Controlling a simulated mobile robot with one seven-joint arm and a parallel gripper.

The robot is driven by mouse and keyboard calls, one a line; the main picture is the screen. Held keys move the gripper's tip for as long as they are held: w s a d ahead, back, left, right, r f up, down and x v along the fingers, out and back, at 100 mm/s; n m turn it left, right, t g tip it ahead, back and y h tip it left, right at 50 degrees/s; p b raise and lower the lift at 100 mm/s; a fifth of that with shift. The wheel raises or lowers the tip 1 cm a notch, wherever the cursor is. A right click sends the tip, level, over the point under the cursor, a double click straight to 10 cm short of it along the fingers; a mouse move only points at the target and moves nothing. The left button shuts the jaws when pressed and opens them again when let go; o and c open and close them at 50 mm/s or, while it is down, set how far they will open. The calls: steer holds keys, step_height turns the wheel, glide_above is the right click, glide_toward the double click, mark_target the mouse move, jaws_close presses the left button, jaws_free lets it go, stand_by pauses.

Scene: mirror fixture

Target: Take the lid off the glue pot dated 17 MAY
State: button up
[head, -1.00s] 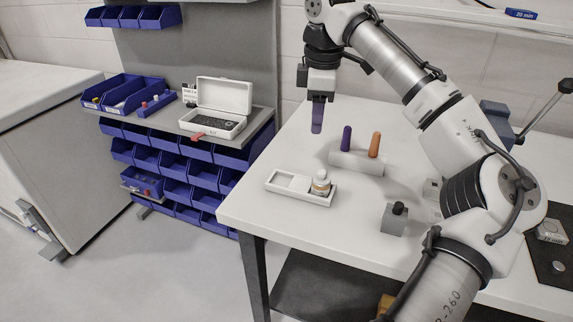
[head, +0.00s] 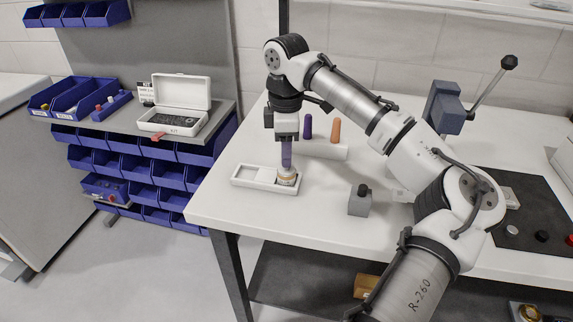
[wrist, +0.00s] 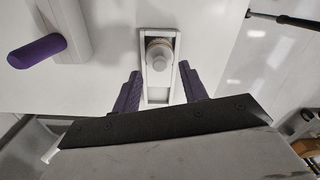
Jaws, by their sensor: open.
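A small glue pot (head: 288,177) with a pale lid stands in the right end of a white tray (head: 240,181) near the table's left side. In the wrist view the pot (wrist: 158,54) shows from above in its tray (wrist: 157,97), its pale round top towards me. No date can be read on it. My gripper (head: 287,164) points down just above the pot in the head view, its purple fingers hiding part of it. In the wrist view my gripper (wrist: 160,76) is open, with a finger to either side of the tray and nothing between the fingertips.
A white block holds a purple peg (head: 307,127) and an orange peg (head: 335,130) behind the tray; the purple peg (wrist: 37,51) is near my gripper. A grey block with a black knob (head: 360,200) stands to the right. The table's front edge is close.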

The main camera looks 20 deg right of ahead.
steer(key=shift+f, duration=1.2)
steer(key=c, duration=0.9)
jaws_close()
steer(key=shift+r, duration=0.15)
